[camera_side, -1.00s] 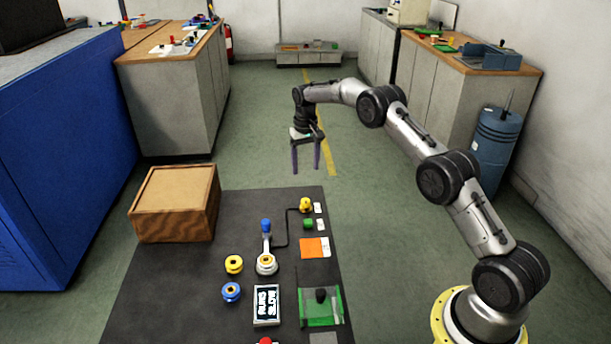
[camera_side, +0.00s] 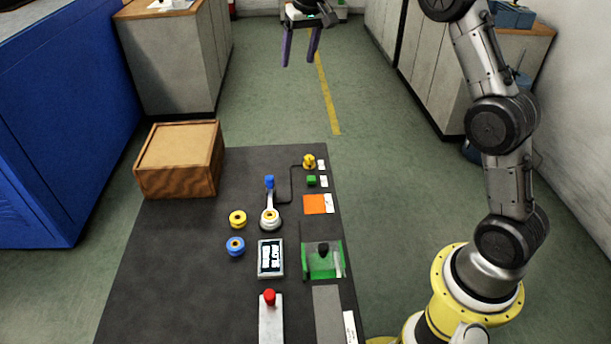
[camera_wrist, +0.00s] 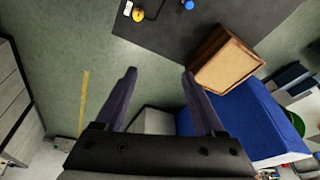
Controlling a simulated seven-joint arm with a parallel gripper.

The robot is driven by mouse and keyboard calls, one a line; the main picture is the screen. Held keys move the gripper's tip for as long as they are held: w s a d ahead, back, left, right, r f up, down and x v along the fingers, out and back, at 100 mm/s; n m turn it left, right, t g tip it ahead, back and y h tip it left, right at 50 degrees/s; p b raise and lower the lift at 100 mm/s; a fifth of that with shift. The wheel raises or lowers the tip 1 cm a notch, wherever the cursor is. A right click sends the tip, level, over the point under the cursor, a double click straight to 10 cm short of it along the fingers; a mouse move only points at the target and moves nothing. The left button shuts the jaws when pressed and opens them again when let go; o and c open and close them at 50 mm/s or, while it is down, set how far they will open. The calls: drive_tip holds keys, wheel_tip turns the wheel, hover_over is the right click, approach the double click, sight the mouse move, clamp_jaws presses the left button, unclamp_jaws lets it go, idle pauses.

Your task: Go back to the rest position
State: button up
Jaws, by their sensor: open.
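My gripper (camera_side: 301,48) is at the top of the side view, raised high beyond the far edge of the dark work table. Its two purple fingers are apart with nothing between them. The wrist view also shows the open, empty fingers (camera_wrist: 158,78), with floor and cabinets behind them. No part of the gripper touches anything.
The dark table (camera_side: 185,260) holds a wooden box (camera_side: 180,160), a yellow spool (camera_side: 237,218), a blue spool (camera_side: 235,246), a display (camera_side: 271,258), a red-knobbed lever (camera_side: 269,298) and a green tray (camera_side: 322,262). A blue cabinet (camera_side: 60,140) stands left. Open floor lies beyond the table.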

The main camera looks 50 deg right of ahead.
drive_tip(key=s+a+r+n+t, duration=0.1)
drive_tip(key=s+a+r, duration=0.25)
drive_tip(key=s, duration=0.45)
drive_tip(key=s+a+r+n+t, duration=0.1)
drive_tip(key=s+a+r, duration=0.25)
drive_tip(key=s, duration=0.35)
drive_tip(key=s+a+r+t, duration=0.1)
drive_tip(key=s+a+r, duration=0.25)
drive_tip(key=s, duration=0.45)
drive_tip(key=s+a+f+n, duration=0.1)
drive_tip(key=s+f+n, duration=0.1)
drive_tip(key=s+f, duration=1.1)
drive_tip(key=s, duration=0.2)
drive_tip(key=shift+s+f+g+y, duration=0.15)
drive_tip(key=shift+s+g+y, duration=0.15)
